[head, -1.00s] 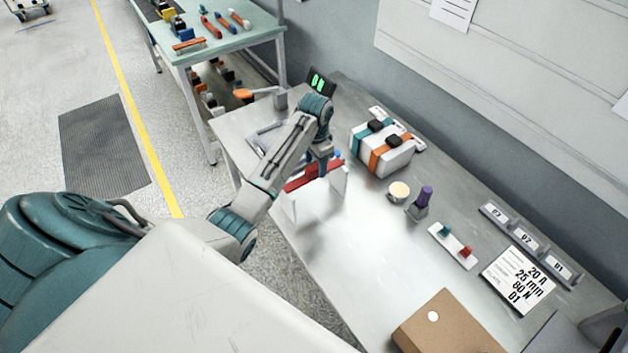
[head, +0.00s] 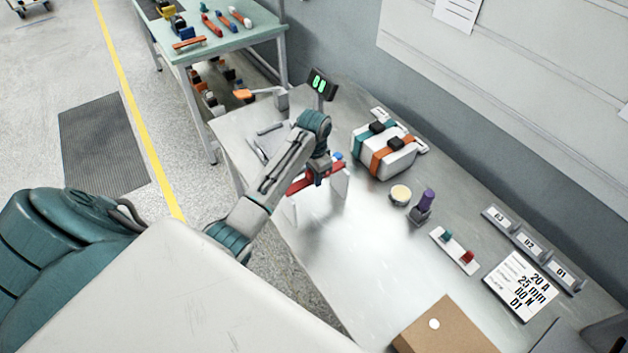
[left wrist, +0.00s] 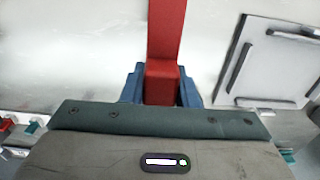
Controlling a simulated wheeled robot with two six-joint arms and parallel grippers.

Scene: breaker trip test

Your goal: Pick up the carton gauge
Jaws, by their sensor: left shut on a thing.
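The carton gauge (head: 301,185) is a red bar with white upright plates, near the left part of the grey bench. My left gripper (head: 320,173) is over the bar and shut on it. In the left wrist view the red bar (left wrist: 163,32) runs up from between the blue fingers of my left gripper (left wrist: 161,86). The gauge looks level and at bench height; I cannot tell whether its plates touch the bench. My right gripper is not in view.
A white carton with teal and orange straps (head: 384,152) stands right of the gauge. A display on a post (head: 320,84) stands behind. A round cream pot (head: 400,194), a purple-handled stamp (head: 425,203) and a brown box (head: 450,330) lie right. The bench front middle is clear.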

